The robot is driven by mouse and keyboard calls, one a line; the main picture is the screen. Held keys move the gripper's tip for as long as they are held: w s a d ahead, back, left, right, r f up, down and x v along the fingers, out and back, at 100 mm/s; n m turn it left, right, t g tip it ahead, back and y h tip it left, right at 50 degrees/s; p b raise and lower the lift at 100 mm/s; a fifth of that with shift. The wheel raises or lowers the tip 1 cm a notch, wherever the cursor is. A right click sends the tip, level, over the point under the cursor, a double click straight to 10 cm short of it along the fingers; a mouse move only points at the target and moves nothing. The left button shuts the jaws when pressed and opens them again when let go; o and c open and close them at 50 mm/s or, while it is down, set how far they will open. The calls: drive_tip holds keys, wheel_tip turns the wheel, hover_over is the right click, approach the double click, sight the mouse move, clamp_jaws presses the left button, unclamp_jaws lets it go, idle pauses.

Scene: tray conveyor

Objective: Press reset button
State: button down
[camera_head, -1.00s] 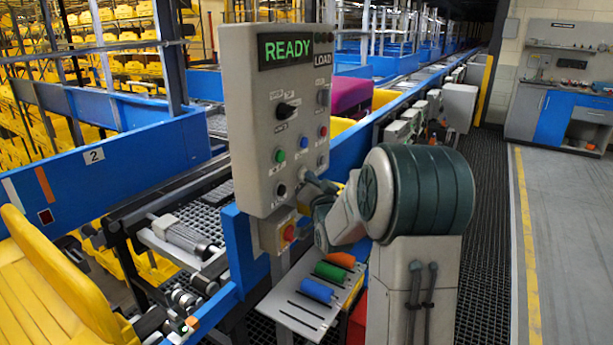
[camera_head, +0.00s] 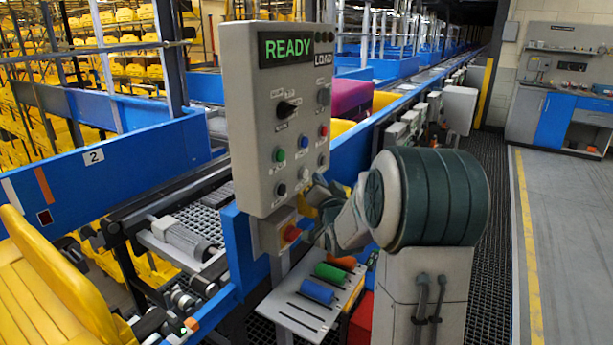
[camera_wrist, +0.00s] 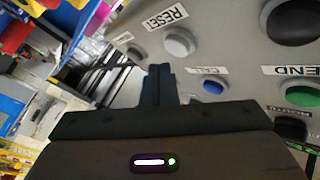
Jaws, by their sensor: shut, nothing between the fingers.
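The control panel (camera_head: 262,110) stands upright, its display reading READY with a LOAD label beside it. In the wrist view the RESET label (camera_wrist: 166,15) sits above a whitish button (camera_wrist: 180,42). The same pale button appears low on the panel in the head view (camera_head: 303,173). My gripper (camera_wrist: 160,70) is shut and empty, its fingertips just below and left of the whitish button in the wrist view. They look apart from it, though the exact distance is unclear. In the head view my gripper (camera_head: 319,186) is at the panel's lower right edge, partly hidden by my arm.
A shelf with a blue cylinder (camera_head: 318,291) and a green cylinder (camera_head: 331,272) is underneath.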

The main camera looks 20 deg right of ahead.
drive_tip(key=s+d, duration=0.1)
drive_tip(key=s, duration=0.1)
drive_tip(key=s+d+b, duration=0.1)
drive_tip(key=d, duration=0.1)
drive_tip(key=shift+s, duration=0.35)
idle(0.5)
drive_tip(key=s+a+f+n+g, duration=0.3)
drive_tip(key=s+a+g, duration=0.2)
drive_tip(key=s, duration=0.5)
drive_tip(key=s+a+f+n+g+y, duration=0.1)
drive_tip(key=s+a+f+n+g, duration=0.2)
drive_tip(key=s+a+g, duration=0.3)
drive_tip(key=s+a+f+n+g+y, duration=0.1)
drive_tip(key=s+a+f+g, duration=0.3)
drive_tip(key=s, duration=1.2)
drive_tip(key=a+n+g, duration=0.1)
drive_tip(key=a, duration=0.2)
drive_tip(key=shift+a+f+n, duration=0.35)
drive_tip(key=shift+a+n, duration=0.05)
